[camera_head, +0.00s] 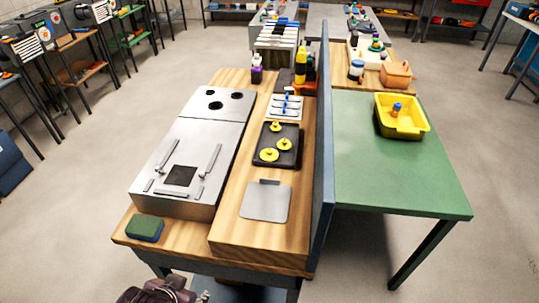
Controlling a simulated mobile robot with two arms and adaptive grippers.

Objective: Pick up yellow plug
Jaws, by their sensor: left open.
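Several yellow pieces are in view, and three round yellow plugs with small knobs sit in a dark tray (293,161) on the wooden bench. One yellow plug (276,127) is at the back of the tray, one yellow plug (285,144) is at the right, and one yellow plug (268,155) is at the front left. My left gripper (172,288) shows at the bottom edge, partly cut off, in front of the bench and well apart from the plugs. It is open, and I see nothing in it. My right gripper is out of view.
A metal duct box (190,150) with round holes stands left of the tray. A grey plate (265,202) lies in front of it, and a green-blue sponge (145,228) at the front left corner. A tall blue divider (322,150) borders the right. A yellow bin (403,129) stands beyond.

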